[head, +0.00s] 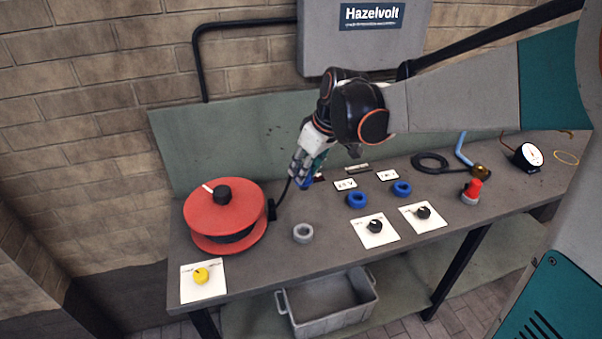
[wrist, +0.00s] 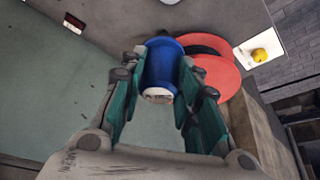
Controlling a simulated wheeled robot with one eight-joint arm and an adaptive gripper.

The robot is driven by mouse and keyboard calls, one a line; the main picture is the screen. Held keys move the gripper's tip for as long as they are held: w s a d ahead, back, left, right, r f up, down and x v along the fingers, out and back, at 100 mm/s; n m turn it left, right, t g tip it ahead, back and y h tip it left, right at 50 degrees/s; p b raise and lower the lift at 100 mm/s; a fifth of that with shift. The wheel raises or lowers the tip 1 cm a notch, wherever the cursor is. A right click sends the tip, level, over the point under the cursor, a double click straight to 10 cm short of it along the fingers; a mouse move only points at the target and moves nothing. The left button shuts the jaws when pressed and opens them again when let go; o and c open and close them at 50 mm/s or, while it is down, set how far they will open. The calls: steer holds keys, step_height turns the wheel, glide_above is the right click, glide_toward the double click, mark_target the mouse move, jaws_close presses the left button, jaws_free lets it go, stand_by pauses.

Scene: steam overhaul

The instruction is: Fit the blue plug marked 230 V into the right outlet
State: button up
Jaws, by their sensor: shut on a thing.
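My gripper (head: 305,180) is shut on a blue plug (wrist: 160,66), which sits between its teal fingers in the wrist view. In the head view the plug (head: 306,184) shows only partly below the fingers, above the back of the bench. A dark cable runs down from it toward the reel. I cannot read a marking on the plug. Two blue round outlets stand on the bench to the right of my gripper: a left one (head: 357,200) and a right one (head: 401,189). A grey round outlet (head: 303,233) stands nearer the front. The plug is apart from all of them.
A red cable reel (head: 225,215) stands at the left, with a yellow knob plate (head: 202,279) before it. Two black knob plates (head: 375,228) lie in front of the blue outlets. A red-topped part (head: 472,191) and a gauge (head: 527,156) are at the right.

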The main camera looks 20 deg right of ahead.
steer(key=shift+r, duration=0.3)
step_height(320, 180, down, 14)
steer(key=b, duration=0.9)
stand_by(0.4)
steer(key=w+d, duration=0.2)
steer(key=d, duration=0.9)
steer(key=shift+w+d, duration=0.25)
steer(key=shift+d, duration=0.15)
steer(key=shift+d, duration=0.1)
steer(key=w+d, duration=0.2)
steer(key=d, duration=0.9)
steer(key=shift+w+d, duration=0.25)
